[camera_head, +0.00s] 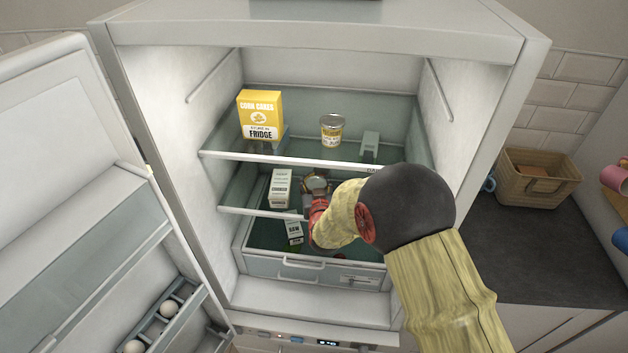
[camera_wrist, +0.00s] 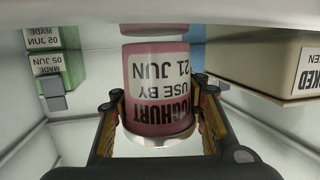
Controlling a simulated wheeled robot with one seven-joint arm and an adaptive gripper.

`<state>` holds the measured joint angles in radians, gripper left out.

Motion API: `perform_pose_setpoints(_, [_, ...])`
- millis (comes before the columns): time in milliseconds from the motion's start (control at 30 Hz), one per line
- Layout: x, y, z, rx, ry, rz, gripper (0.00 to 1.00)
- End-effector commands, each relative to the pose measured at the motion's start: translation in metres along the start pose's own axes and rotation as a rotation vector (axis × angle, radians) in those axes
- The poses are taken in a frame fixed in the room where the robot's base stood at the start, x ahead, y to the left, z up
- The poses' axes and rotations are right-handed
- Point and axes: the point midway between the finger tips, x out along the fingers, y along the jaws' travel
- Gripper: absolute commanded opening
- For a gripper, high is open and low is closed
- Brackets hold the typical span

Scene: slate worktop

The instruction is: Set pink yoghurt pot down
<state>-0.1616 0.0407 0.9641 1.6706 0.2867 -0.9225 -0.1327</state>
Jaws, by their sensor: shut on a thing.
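The pink yoghurt pot (camera_wrist: 158,80) sits between the two fingers of my gripper (camera_wrist: 160,115) in the wrist view. Its label and silver lid look upside down there. In the head view my gripper (camera_head: 314,204) reaches into the open fridge at the lower shelf (camera_head: 252,211), and the pot's pale lid (camera_head: 317,184) shows just beyond it. My gripper is shut on the pot. My arm hides part of the shelf, and I cannot tell whether the pot touches it.
A white carton (camera_head: 281,188) stands left of the pot. Another carton marked RAW (camera_head: 294,228) is lower down. A yellow box (camera_head: 260,115), a tin (camera_head: 331,130) and a grey-green thing (camera_head: 370,145) are on the upper shelf. The open fridge door (camera_head: 70,200) is at left.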

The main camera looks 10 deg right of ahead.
Motion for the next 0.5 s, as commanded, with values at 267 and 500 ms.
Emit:
perform_pose_setpoints(267, [0.0002,0.0001,0.0031,0.000,-0.001,0.000,0.39])
perform_pose_setpoints(500, [0.0002,0.0001,0.0029,0.000,-0.001,0.000,0.53])
